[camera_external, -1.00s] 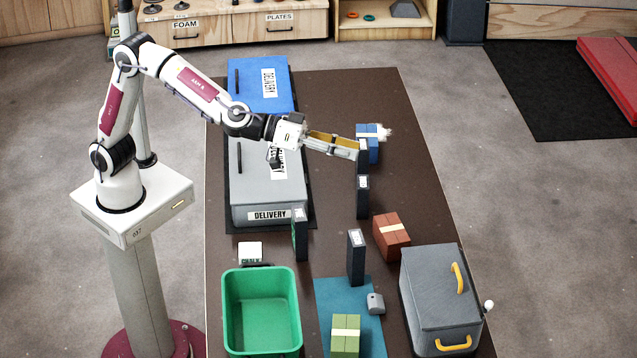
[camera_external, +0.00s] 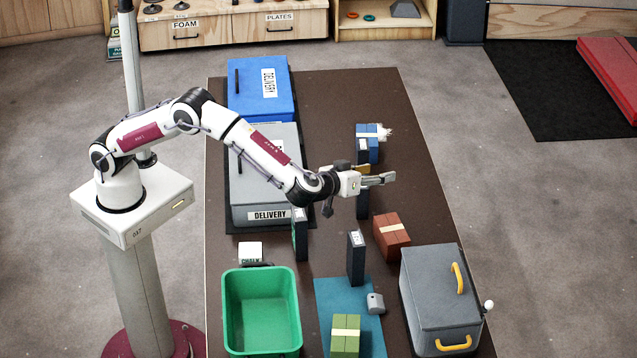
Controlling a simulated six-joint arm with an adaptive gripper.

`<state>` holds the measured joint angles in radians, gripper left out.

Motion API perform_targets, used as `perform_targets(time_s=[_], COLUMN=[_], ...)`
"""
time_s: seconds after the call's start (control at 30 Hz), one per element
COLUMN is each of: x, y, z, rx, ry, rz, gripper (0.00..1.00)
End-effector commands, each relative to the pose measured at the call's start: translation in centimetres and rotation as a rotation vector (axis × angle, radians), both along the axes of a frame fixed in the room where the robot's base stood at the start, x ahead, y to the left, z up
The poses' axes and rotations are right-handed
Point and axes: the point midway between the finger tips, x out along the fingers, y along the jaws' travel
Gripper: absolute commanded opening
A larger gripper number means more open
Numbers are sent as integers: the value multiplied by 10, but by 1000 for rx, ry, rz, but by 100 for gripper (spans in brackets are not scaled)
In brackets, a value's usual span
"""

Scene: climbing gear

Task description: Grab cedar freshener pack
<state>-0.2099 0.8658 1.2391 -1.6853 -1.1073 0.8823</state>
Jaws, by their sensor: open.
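No pack carries a label I can read as cedar freshener. A reddish-brown pack with a pale band (camera_external: 391,237) lies right of the middle of the table. A blue pack with a white band (camera_external: 368,147) stands behind my gripper, and a green pack with a pale band (camera_external: 345,336) sits at the front. My gripper (camera_external: 380,174) is open and empty, pointing right, above the table between the blue and reddish-brown packs. It partly hides a dark upright block (camera_external: 363,206) below it.
More dark upright blocks stand at centre (camera_external: 356,258) and left (camera_external: 300,235). A green bin (camera_external: 261,273), a grey case with yellow handles (camera_external: 437,275) and a teal mat (camera_external: 330,293) are in front. Blue (camera_external: 257,108) and grey (camera_external: 240,206) delivery boxes line the left.

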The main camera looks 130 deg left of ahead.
Motion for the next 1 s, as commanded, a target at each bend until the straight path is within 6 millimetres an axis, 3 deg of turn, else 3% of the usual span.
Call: perform_targets(time_s=[0.2, 0.4, 0.6, 1.0], x=[-37, -65, -76, -77], y=[13, 14, 13, 16], z=[-62, -100, -114, -115], rx=[-39, -73, -87, -87], ry=[109, 189, 221, 222], rz=[183, 305, 349, 351], gripper=[54, 54, 54, 54])
